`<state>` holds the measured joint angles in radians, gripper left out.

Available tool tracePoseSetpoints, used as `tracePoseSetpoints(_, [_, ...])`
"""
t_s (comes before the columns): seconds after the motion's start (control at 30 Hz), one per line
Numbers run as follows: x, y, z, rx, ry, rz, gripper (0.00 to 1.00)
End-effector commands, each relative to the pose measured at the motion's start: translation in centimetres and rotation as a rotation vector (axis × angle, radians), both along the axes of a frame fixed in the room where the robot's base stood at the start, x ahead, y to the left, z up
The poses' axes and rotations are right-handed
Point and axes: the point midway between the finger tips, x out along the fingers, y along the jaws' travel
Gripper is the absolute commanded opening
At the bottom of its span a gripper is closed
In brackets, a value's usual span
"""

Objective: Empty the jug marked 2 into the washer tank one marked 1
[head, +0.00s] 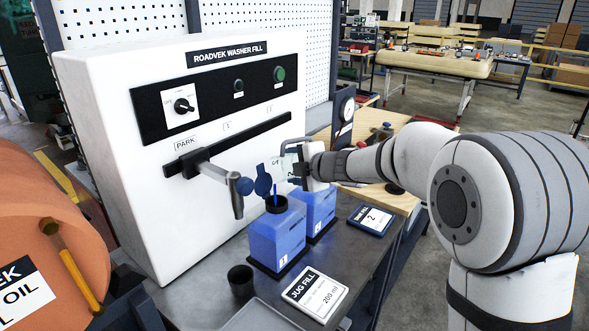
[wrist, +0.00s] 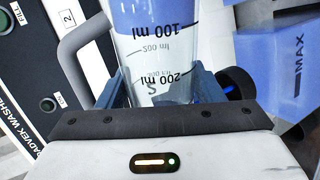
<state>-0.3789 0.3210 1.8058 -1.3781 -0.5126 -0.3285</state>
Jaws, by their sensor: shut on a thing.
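My gripper (head: 301,165) is shut on a clear jug (head: 279,169) with a handle. In the wrist view the jug (wrist: 156,65) shows ml marks and a faint 2, with blue liquid at the picture's top end. The jug is tilted above washer tank one (head: 276,238), the nearer blue tank. A thin bright blue streak, which looks like falling liquid, runs between the jug and that tank's dark open mouth. The jug's lip is hard to make out.
A second blue tank (head: 317,207) stands close behind. A horizontal rail with a spout (head: 235,190) juts from the white panel at left. A black cup (head: 241,281), a jug fill card (head: 315,292) and a marked pad (head: 370,219) lie on the dark bench.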

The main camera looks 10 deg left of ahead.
Motion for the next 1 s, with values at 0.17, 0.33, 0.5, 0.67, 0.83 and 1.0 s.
tracePoseSetpoints(0.17, [-0.13,0.14,-0.13,-0.025,-0.032,0.001,0.35])
tracePoseSetpoints(0.33, [-0.22,0.2,-0.14,-0.049,-0.062,0.0,0.35])
tracePoseSetpoints(0.5, [-0.3,0.27,-0.2,-0.072,-0.091,0.0,0.35])
tracePoseSetpoints(0.67, [-0.39,0.33,-0.25,-0.095,-0.118,0.0,0.35])
tracePoseSetpoints(0.83, [-0.61,0.53,0.06,-0.129,-0.16,0.0,0.35])
tracePoseSetpoints(1.0, [-0.78,0.63,0.25,-0.163,-0.2,-0.001,0.35])
